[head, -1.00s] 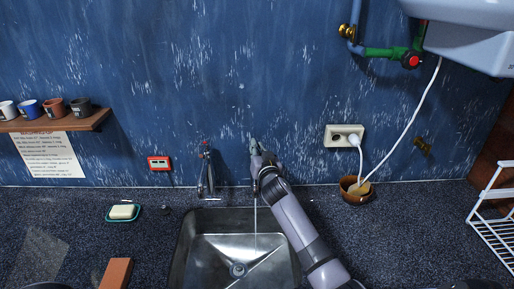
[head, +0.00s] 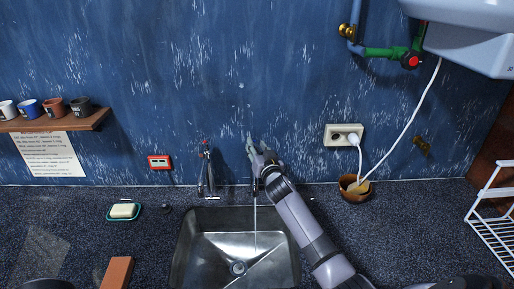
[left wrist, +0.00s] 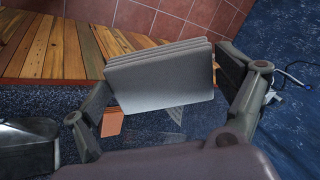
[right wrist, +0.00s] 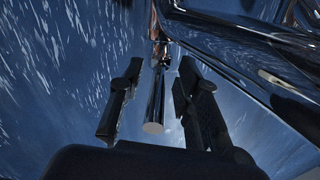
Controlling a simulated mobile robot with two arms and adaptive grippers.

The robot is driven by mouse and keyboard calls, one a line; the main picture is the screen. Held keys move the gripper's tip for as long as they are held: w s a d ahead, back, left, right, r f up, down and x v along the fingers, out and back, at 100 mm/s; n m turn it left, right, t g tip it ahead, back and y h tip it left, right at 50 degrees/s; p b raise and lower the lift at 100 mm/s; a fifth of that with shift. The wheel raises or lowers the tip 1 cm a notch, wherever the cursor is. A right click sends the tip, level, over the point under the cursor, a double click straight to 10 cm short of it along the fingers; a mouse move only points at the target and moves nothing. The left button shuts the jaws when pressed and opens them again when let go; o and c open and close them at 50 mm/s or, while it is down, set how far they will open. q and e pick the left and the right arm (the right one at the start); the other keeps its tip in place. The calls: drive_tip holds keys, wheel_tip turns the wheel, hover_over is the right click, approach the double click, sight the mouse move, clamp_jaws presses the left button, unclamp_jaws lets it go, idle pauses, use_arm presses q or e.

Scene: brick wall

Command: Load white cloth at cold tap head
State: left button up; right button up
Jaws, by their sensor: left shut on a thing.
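The white cloth (left wrist: 160,80), a folded, pale grey-looking stack, is between the fingers of my left gripper (left wrist: 168,90), which is shut on it in the left wrist view. My left gripper and the cloth do not clearly show in the head view. My right gripper (head: 256,148) is at the top of the right-hand tap (head: 256,187), mostly hiding its head. In the right wrist view its fingers (right wrist: 160,85) stand apart on either side of a chrome tap part (right wrist: 154,112), with gaps visible. A thin water stream (head: 255,225) falls from this tap.
The steel sink (head: 187,250) lies below. A second tap (head: 205,172) with a red mark stands left of my right gripper. A soap dish (head: 123,212) and a brick (head: 117,272) are on the left counter; a brown bowl (head: 355,188) and white rack (head: 490,215) are right.

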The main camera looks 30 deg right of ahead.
drive_tip(key=shift+s, duration=0.1)
drive_tip(key=v, duration=1.1)
drive_tip(key=shift+s, duration=0.4)
drive_tip(key=shift+a, duration=0.1)
